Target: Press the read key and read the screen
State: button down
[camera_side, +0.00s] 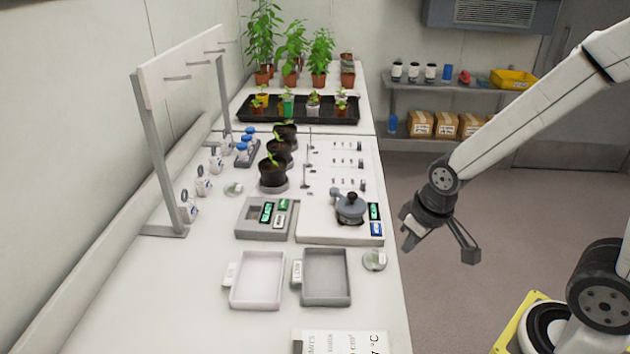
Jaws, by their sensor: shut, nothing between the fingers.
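A grey box (247,220) on the bench has a dark screen (267,212) with green characters too small to read. Beside the screen are a green key (283,204) and a pale key (279,221); their labels are too small to read. To its right, a white plate carries a grey round lidded device (350,208), a second small green-lit screen (374,211) and a blue key (376,229). I cannot tell which is the read key. My gripper (411,238) is shut and empty, off the bench's right edge, apart from both units.
A white tray (235,299) and a grey tray (347,300) lie in front. Dark pots with seedlings (273,186) stand behind the grey box. Small clear dishes, bottles and a peg rack (155,66) line the left. Shelves with boxes (400,87) stand behind. The bench's front left is clear.

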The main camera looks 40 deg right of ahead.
aim_at(379, 230)
jog(key=w+d+f+n+t, duration=0.1)
jog(key=w+d+n+t, duration=0.5)
jog(key=w+d, duration=0.5)
jog(key=w+n, duration=0.2)
jog(key=w, duration=0.2)
jog(key=shift+t, duration=0.3)
jog(key=shift+f, duration=0.15)
jog(key=shift+f, duration=4.3)
jog(key=shift+f, duration=0.8)
jog(key=shift+r, duration=0.75)
